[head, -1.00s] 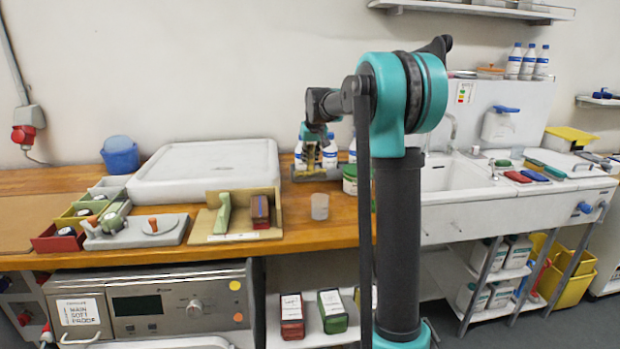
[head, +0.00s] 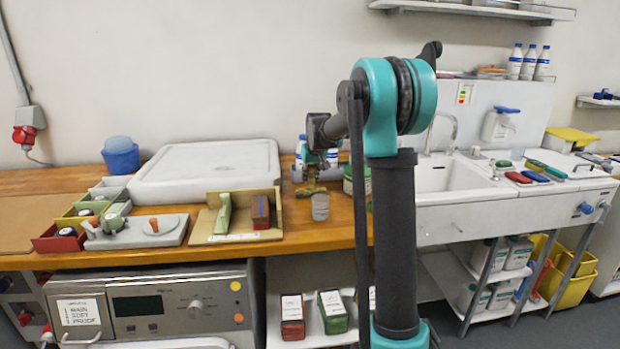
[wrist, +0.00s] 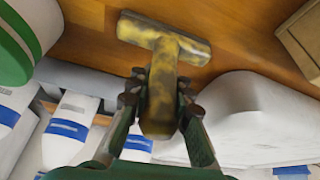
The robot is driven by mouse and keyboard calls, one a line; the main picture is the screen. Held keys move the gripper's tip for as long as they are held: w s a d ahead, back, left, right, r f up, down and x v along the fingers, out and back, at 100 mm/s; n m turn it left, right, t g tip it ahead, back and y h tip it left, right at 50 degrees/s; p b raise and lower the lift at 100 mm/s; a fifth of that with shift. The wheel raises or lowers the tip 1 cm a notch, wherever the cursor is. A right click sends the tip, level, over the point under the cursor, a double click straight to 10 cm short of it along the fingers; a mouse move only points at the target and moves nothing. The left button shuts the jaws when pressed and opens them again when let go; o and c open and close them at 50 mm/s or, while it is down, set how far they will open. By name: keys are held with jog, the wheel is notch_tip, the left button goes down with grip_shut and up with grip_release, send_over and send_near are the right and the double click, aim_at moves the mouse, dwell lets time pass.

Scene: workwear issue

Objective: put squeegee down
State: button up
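The squeegee is a worn, mottled yellow-brown T shape. In the wrist view the squeegee (wrist: 163,75) has its handle between the two fingers of my gripper (wrist: 160,92), which are closed on it. Its crosswise head points away from my gripper, towards the wooden bench top. In the head view the squeegee (head: 310,186) hangs head down below my gripper (head: 313,170), low over the bench or touching it; I cannot tell which.
A clear cup (head: 320,207) stands close in front of the squeegee. White bottles with blue labels (wrist: 68,118) stand behind a grey bar. A green-and-white tub (head: 349,182) is to the right, a large white lidded box (head: 205,172) to the left.

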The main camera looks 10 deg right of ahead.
aim_at(312, 165)
jog(key=o, duration=0.5)
jog(key=shift+r, duration=0.1)
jog(key=v, duration=1.2)
